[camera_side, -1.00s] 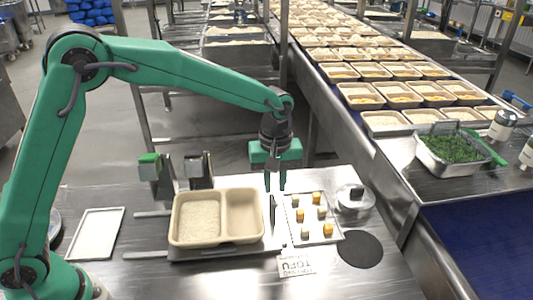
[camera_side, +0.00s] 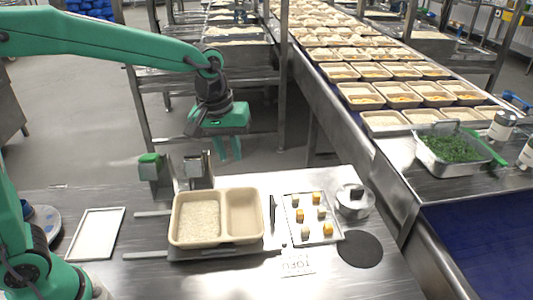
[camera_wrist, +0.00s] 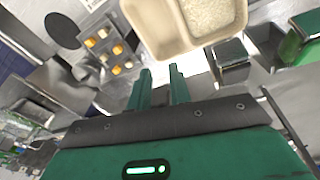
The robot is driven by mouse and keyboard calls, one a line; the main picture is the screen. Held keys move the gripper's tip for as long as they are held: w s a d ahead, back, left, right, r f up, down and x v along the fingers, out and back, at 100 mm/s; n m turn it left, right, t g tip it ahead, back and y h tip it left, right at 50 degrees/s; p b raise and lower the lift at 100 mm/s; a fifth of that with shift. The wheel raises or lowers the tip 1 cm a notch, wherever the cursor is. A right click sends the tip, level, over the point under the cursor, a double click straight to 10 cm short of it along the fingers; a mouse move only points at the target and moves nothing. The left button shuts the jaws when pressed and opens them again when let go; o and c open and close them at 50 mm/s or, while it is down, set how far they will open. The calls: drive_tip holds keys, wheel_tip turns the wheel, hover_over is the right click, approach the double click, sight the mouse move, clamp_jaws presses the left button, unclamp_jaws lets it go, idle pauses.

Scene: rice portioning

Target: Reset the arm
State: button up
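My gripper (camera_side: 229,149) hangs in the air behind and above the work table, clear of the tray and the tofu. Its two green fingers stand apart with nothing between them; the gap also shows in the wrist view (camera_wrist: 161,75). The two-compartment tray (camera_side: 224,193) sits on a metal holder. Its left compartment holds white rice (camera_side: 198,222) and its right one looks empty. Several tofu cubes (camera_side: 300,215) lie on a small white tray (camera_side: 293,239) to the right.
Two upright metal blocks, one green-topped (camera_side: 150,160), stand behind the tray. A lidded pot (camera_side: 354,205) and a black disc (camera_side: 360,249) are at the right. An empty white tray (camera_side: 95,234) lies at the left. A conveyor with filled trays (camera_side: 404,97) runs behind.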

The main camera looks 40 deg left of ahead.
drive_tip(key=s+a+r+m+t, duration=0.1)
drive_tip(key=s+a+m, duration=0.2)
drive_tip(key=s, duration=0.6)
drive_tip(key=s+a+r+m+t, duration=0.2)
drive_tip(key=s+a, duration=0.4)
drive_tip(key=s, duration=0.3)
drive_tip(key=shift+a+r+m+t, duration=0.2)
drive_tip(key=shift+m+t, duration=0.1)
drive_tip(key=shift+m, duration=0.2)
